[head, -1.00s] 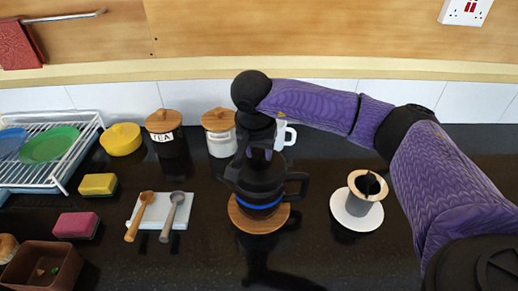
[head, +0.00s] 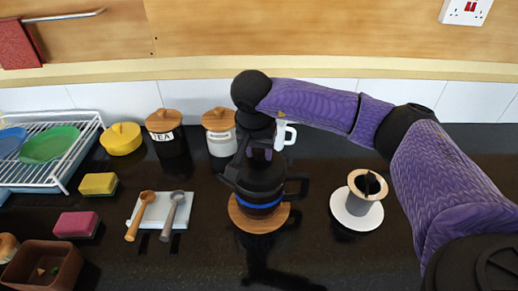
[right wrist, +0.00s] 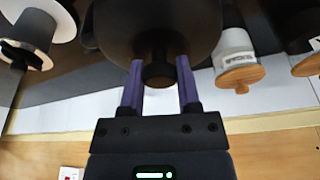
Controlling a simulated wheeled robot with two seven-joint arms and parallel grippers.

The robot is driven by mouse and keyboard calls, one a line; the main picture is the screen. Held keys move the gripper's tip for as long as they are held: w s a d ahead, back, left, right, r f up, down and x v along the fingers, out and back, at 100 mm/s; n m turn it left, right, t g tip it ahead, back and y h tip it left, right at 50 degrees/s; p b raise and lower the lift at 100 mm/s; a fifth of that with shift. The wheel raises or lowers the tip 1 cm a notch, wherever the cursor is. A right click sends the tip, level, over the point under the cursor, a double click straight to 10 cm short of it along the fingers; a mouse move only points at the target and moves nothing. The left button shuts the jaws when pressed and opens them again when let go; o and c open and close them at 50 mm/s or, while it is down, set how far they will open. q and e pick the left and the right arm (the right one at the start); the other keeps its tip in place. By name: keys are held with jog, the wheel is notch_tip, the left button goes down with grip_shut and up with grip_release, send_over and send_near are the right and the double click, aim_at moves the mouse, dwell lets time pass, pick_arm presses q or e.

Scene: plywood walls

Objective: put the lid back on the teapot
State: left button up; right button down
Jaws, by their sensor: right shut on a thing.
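The black teapot (head: 262,207) with a blue band stands upright on a round wooden trivet (head: 248,223), its handle to the right and spout to the left. My right gripper (head: 261,154) is directly above it, pointing down. In the right wrist view, my right gripper's purple fingers (right wrist: 158,80) are shut on the knob of the dark round lid (right wrist: 150,30). The lid is at the pot's top; dark on dark, I cannot tell whether it touches the rim. The lid hides the pot in the right wrist view. My left gripper is not in view.
A wood-lidded white jar (head: 221,141), a tea jar (head: 170,140) and a white mug (head: 284,133) stand behind the teapot. Spoons lie on a white rest (head: 160,214) to the left.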

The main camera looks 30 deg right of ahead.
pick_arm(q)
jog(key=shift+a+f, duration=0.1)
pick_arm(e)
jog(key=shift+f, duration=0.15)
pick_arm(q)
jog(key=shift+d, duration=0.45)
pick_arm(e)
jog(key=shift+c, duration=1.2)
grip_release()
jog(key=shift+o, duration=1.2)
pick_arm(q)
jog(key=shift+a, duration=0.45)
